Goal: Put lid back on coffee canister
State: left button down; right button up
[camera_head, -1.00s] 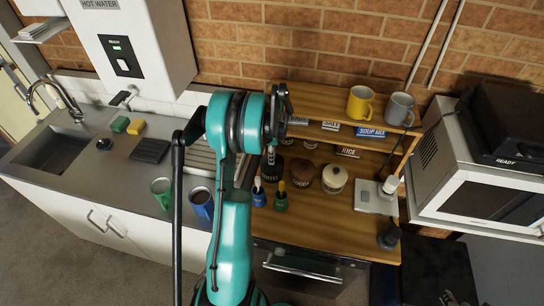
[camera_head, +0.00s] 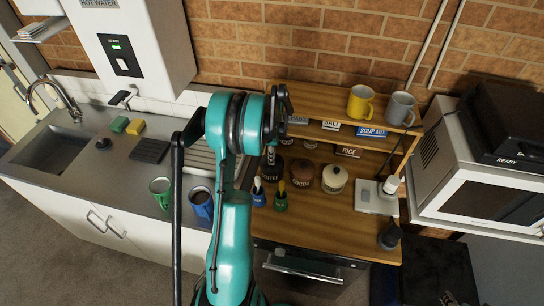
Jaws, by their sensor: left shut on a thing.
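The coffee canister (camera_head: 271,172) is a dark jar with a white COFFEE label, standing on the wooden counter at the left of a row of canisters. My left gripper (camera_head: 270,154) points down right over it, partly hidden behind my teal arm. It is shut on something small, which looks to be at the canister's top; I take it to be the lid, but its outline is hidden. I cannot tell whether lid and canister touch.
A brown-topped canister (camera_head: 302,172) and a cream-topped one (camera_head: 334,179) stand close on the right. Blue (camera_head: 258,194) and green (camera_head: 281,198) handled items stand in front. A wooden shelf (camera_head: 320,98) with yellow (camera_head: 360,101) and grey mugs (camera_head: 400,108) rises behind.

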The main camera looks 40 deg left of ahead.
dwell(0.6)
dwell(0.3)
pick_arm(q)
jog(key=c, duration=0.8)
grip_release()
jog(key=shift+r+p, duration=1.8)
jog(key=shift+r, duration=1.65)
grip_shut()
